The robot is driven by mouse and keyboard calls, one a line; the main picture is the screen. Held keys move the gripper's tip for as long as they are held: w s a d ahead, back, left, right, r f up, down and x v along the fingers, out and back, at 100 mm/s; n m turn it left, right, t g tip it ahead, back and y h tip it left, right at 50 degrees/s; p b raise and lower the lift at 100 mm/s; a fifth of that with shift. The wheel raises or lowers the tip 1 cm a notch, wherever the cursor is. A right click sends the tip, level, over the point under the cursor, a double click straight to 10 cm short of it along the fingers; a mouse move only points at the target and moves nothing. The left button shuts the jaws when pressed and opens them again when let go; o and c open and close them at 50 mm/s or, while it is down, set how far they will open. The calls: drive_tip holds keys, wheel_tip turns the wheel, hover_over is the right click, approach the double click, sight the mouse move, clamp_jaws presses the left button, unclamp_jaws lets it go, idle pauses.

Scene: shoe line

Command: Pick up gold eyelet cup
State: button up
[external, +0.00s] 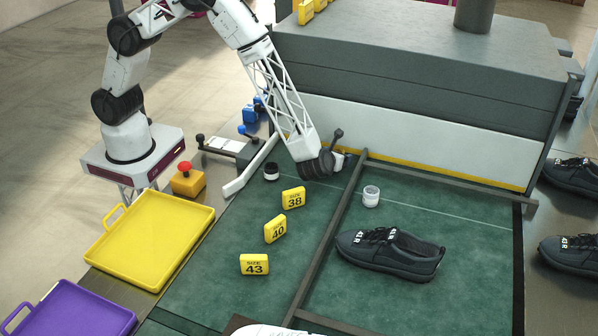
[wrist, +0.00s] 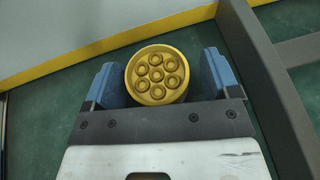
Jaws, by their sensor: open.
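The gold eyelet cup (wrist: 157,75) shows in the wrist view as a round gold top with several ring-shaped eyelets. It lies between the two blue fingers of my gripper (wrist: 159,68), which are open on either side of it, with narrow gaps showing. In the external view my gripper (external: 325,165) is low over the green mat, near the machine's white front panel. I cannot make out the gold top there; the gripper covers that spot.
A dark-topped jar (external: 271,172) stands left of the gripper and a grey-topped jar (external: 371,196) right, beyond a dark rail (external: 327,240). Yellow size blocks (external: 275,229) and a black shoe (external: 390,254) are nearer. A yellow tray (external: 150,240) is at left.

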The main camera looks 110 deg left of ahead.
drive_tip(key=shift+c, duration=0.2)
drive_tip(key=c, duration=1)
drive_tip(key=shift+c, duration=0.2)
drive_tip(key=shift+r, duration=0.15)
drive_tip(key=shift+r, duration=0.75)
wheel_tip(320, 180, up, 2)
drive_tip(key=shift+r, duration=0.1)
drive_tip(key=s+d, duration=0.1)
drive_tip(key=s, duration=0.9)
drive_tip(key=s+d+r, duration=0.1)
drive_tip(key=s, duration=0.4)
drive_tip(key=shift+s+d, duration=0.3)
drive_tip(key=shift+s, duration=0.1)
